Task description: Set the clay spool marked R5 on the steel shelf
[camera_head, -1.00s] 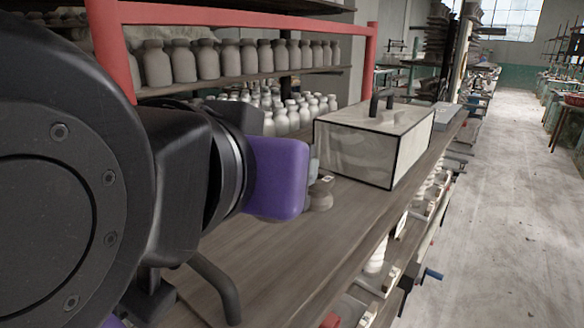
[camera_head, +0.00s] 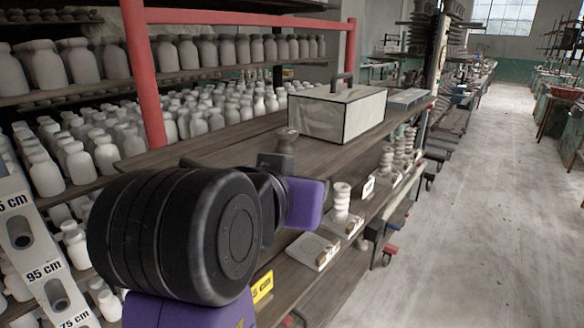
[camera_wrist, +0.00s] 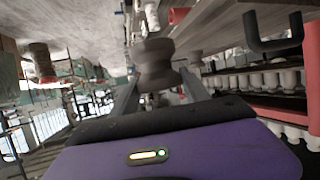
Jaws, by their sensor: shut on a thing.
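A grey-brown clay spool (camera_head: 287,141) shows just above my gripper (camera_head: 276,163) in the head view. In the wrist view a dark spool (camera_wrist: 154,63) sits between the two fingers of my gripper (camera_wrist: 158,82), which is shut on it. I cannot read a mark on it. The spool appears in front of the wooden upper board (camera_head: 225,142); the head view does not show whether it touches it. Pale spools (camera_head: 342,198) stand stacked on the lower shelf to the right of my arm. I cannot tell which surface is the steel shelf.
A pale box with dark edges and a handle (camera_head: 336,112) stands on the upper board. Red posts (camera_head: 143,80) and rows of bottles (camera_head: 215,52) are behind. A white height scale (camera_head: 40,262) is at left. The aisle floor (camera_head: 480,220) at right is clear.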

